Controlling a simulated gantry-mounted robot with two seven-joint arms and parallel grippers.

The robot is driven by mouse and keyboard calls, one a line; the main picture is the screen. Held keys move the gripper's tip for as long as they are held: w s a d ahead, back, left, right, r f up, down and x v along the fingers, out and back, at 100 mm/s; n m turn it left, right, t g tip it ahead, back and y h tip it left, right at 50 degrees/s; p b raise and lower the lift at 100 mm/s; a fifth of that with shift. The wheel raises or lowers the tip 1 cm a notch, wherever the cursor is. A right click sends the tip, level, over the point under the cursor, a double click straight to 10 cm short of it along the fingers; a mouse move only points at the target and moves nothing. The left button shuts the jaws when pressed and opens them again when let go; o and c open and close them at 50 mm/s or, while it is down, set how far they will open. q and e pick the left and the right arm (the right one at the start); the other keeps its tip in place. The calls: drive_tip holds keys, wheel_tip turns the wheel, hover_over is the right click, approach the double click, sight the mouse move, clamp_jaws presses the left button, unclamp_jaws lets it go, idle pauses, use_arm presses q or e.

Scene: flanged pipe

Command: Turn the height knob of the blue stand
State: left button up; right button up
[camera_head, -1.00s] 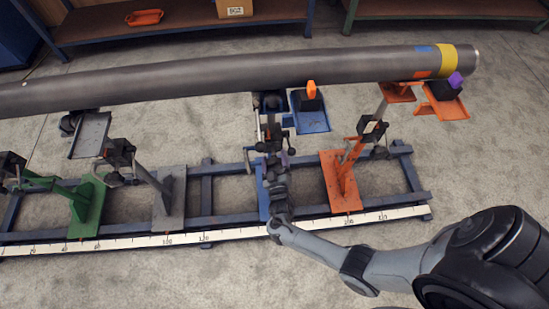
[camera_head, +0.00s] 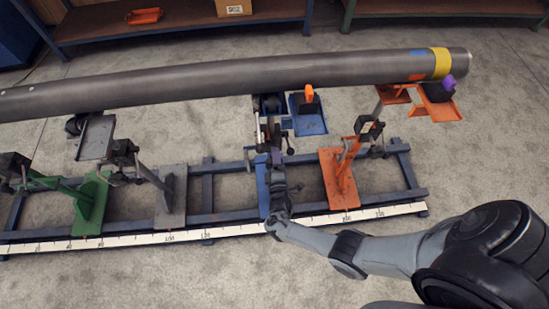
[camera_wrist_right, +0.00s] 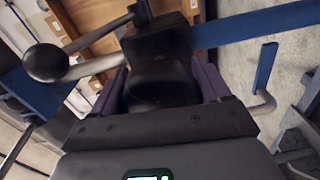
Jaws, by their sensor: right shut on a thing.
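The blue stand (camera_head: 262,180) stands on the rail frame, between the grey stand and the orange stand. Its dark post rises toward the pipe. My right gripper (camera_head: 276,157) reaches the post from the front, partly hiding it. In the right wrist view my right gripper's purple fingers (camera_wrist_right: 163,88) are shut on a black knob (camera_wrist_right: 160,82), one finger on each side. A lever with a round black ball end (camera_wrist_right: 45,63) sticks out to the left of the knob. The far side of the knob is hidden. My left gripper is not in view.
A long grey pipe (camera_head: 200,88) with coloured bands at its right end runs above the stands. The orange stand (camera_head: 340,178) is close on the right, the grey stand (camera_head: 171,195) and green stand (camera_head: 88,205) on the left. A ruler strip (camera_head: 225,231) lies along the front.

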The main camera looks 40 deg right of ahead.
drive_tip(key=shift+n, duration=1.6)
drive_tip(key=o, duration=1)
drive_tip(key=shift+s+p, duration=0.1)
drive_tip(key=shift+p, duration=0.2)
drive_tip(key=p+v, duration=0.2)
drive_tip(key=v, duration=0.8)
drive_tip(key=shift+s+a+r, duration=0.1)
drive_tip(key=shift+s+a, duration=0.15)
